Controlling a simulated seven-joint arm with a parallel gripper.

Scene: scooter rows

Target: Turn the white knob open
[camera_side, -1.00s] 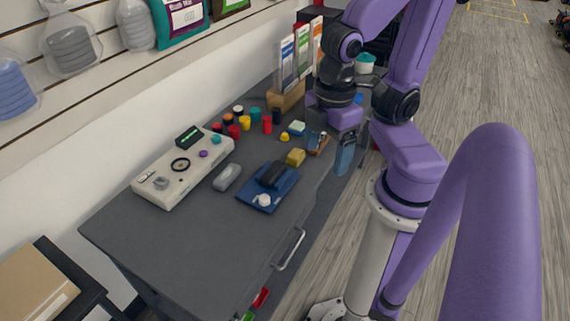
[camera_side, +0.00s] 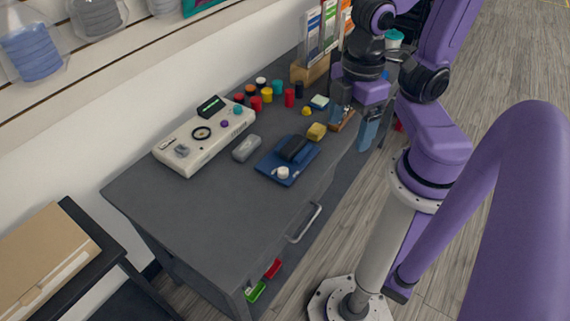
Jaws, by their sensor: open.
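The white knob (camera_side: 283,173) is small and round. It sits on the front corner of a flat blue base (camera_side: 270,163), beside a black block (camera_side: 292,148), on the grey table. How far the knob is turned is too small to tell. My gripper (camera_side: 355,114) is at the table's right edge, up and to the right of the knob and apart from it.
A pale control panel (camera_side: 190,152) with several knobs lies left of the blue base. A grey rounded block (camera_side: 246,148) is between them. A yellow block (camera_side: 316,131) and a brown wooden piece (camera_side: 343,120) are near my gripper. The table's front left is clear.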

